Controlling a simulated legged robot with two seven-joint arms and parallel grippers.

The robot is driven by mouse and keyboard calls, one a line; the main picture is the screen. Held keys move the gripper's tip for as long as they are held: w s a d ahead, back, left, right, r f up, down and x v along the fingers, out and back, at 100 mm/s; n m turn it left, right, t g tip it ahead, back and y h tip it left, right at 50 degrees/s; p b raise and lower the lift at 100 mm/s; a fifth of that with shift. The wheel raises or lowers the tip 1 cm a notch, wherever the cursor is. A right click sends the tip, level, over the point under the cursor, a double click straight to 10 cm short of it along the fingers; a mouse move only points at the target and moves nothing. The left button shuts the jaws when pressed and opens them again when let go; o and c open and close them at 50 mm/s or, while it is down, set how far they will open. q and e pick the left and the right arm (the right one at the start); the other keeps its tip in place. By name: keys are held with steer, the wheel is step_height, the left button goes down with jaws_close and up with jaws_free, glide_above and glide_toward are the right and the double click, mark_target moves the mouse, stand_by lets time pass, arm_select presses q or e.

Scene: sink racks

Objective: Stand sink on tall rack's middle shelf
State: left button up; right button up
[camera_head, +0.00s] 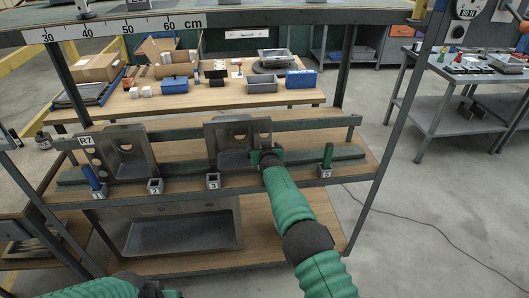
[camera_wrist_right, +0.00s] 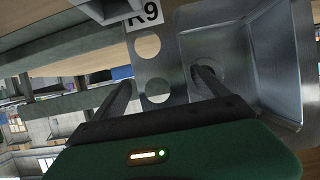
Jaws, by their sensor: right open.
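A grey metal sink (camera_head: 229,136) stands on edge on the rack's middle shelf (camera_head: 330,172), its bowl facing forward, leaning near the green back rail. My right gripper (camera_head: 264,154) is at this sink's right side. In the right wrist view its open fingers (camera_wrist_right: 162,92) are apart in front of the sink's face (camera_wrist_right: 190,40), close to two round holes; I cannot tell whether they touch. A second sink (camera_head: 128,152) stands upright further left on the same shelf.
A large sink (camera_head: 180,232) lies on the bottom shelf. A workbench with bins (camera_head: 262,85) stands behind.

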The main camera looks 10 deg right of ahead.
steer(key=b+v, duration=0.1)
steer(key=v, duration=1.5)
steer(key=shift+s+r, duration=0.2)
steer(key=shift+s, duration=0.1)
steer(key=shift+w, duration=0.1)
steer(key=s+d+f+g, duration=0.3)
steer(key=s, duration=0.9)
steer(key=s+d+f+g+p, duration=0.1)
steer(key=s+d+f+g, duration=0.2)
steer(key=s, duration=1)
steer(key=s+d+f+g+p, duration=0.1)
steer(key=s+d+f+g, duration=0.2)
steer(key=s, duration=0.9)
steer(key=shift+s+d+f+g, duration=0.35)
steer(key=shift+d+g, duration=0.1)
steer(key=shift+g, duration=0.55)
